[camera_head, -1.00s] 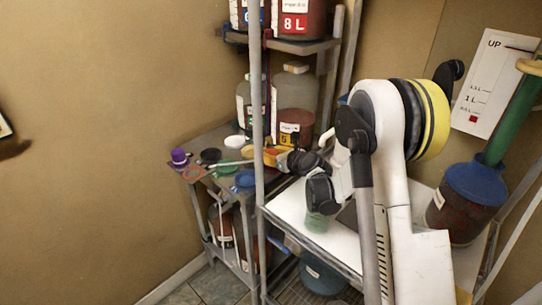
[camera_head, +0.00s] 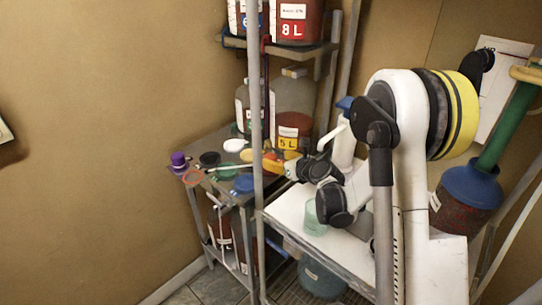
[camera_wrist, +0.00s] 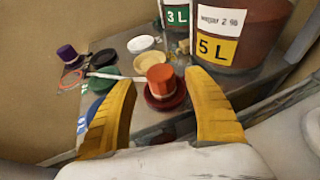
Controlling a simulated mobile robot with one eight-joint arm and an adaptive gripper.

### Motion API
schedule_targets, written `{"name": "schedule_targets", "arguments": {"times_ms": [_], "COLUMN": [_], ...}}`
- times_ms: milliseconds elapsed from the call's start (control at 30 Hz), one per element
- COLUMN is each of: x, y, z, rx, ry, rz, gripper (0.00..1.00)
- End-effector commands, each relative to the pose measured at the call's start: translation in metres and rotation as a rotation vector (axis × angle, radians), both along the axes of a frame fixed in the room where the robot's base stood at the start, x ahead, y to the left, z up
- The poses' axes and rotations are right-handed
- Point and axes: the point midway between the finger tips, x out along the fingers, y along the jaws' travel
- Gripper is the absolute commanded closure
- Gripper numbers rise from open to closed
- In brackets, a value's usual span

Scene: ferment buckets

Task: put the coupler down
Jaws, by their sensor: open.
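The coupler, an orange cylinder on a wide red flange (camera_wrist: 161,84), stands upright on the grey stand top (camera_wrist: 146,136) in the wrist view. My gripper (camera_wrist: 162,112) is open, with one yellow finger on each side of it. A gap shows between the coupler and each finger. In the head view my gripper (camera_head: 262,161) is low over the stand's right part, behind the upright post, and I cannot make out the coupler there.
A 5 L bucket (camera_wrist: 237,25) and a 3 L container (camera_wrist: 176,14) stand just behind. Several lids, a purple piece (camera_wrist: 68,54) and a pale stick lie to the left. A grey post (camera_head: 257,130) and a white shelf (camera_head: 290,212) with a green cup (camera_head: 315,217) are close to my arm.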

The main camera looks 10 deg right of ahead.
Motion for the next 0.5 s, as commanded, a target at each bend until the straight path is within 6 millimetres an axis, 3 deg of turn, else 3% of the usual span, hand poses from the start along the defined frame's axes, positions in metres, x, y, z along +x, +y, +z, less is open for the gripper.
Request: {"name": "schedule_targets", "arguments": {"times_ms": [200,400,500], "x": [-0.04,-0.058,-0.067], "y": [-0.014,-0.018,-0.012], "z": [0.019,0.027,0.038], "rx": [-0.001,-0.015,-0.111], "ry": [0.0,-0.001,-0.01], "rz": [-0.002,0.007,0.054], "gripper": [0.38,0.38,0.38]}}
